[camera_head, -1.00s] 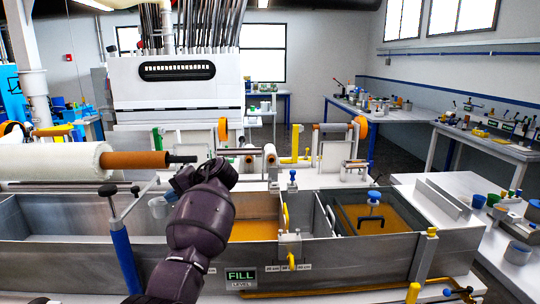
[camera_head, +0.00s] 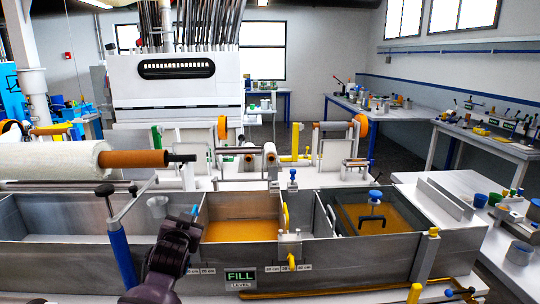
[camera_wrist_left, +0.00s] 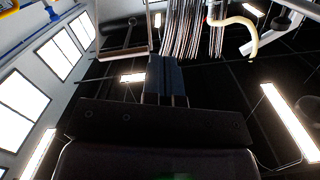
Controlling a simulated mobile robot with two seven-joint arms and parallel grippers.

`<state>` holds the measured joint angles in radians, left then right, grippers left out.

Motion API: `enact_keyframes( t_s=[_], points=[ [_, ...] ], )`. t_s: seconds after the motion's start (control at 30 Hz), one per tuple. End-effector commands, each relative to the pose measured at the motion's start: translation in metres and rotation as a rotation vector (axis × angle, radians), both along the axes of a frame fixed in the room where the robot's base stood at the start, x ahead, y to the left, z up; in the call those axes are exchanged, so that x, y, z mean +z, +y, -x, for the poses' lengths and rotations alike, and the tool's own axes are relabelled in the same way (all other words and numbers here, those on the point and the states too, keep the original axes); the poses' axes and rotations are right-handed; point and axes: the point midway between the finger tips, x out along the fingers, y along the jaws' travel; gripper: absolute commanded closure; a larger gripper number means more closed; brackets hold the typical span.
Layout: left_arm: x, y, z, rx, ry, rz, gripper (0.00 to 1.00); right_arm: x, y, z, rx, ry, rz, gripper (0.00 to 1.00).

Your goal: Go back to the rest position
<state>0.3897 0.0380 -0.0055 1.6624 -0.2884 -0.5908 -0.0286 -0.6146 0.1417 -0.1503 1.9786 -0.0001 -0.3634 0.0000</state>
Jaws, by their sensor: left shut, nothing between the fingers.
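My left arm rises from the bottom of the head view in front of the resin bath (camera_head: 330,262). My left gripper (camera_wrist_left: 162,60) shows in the left wrist view as two dark blue fingers close together, pointing up toward the dark ceiling, with nothing between them. In the head view only a small bluish tip (camera_head: 194,210) shows above the dark wrist, in front of the bath's left part. My right gripper is in neither view.
The bath's orange resin (camera_head: 245,230) lies behind the arm. A blue-handled post (camera_head: 119,245) stands close left of it. A white roll (camera_head: 50,161) lies across the left side. A FILL LEVEL sign (camera_head: 240,277) is on the bath's front wall.

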Motion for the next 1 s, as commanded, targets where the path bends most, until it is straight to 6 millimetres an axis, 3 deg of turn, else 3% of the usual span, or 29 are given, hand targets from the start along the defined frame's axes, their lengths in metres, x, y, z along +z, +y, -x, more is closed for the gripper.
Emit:
enact_keyframes(
  t_s=[0.03,0.47,0.8,1.0],
  points=[
    [-0.017,0.003,0.016,-0.016,-0.003,0.026,1.0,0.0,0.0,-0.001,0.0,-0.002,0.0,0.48],
    [-0.127,0.023,0.161,-0.086,0.046,0.214,1.0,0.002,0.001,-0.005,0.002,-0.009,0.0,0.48],
    [-0.226,0.044,0.297,-0.029,0.279,0.252,1.0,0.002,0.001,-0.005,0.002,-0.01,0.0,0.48],
    [-0.269,0.057,0.361,0.018,0.404,0.252,1.0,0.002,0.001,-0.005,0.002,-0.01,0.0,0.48]
  ],
)
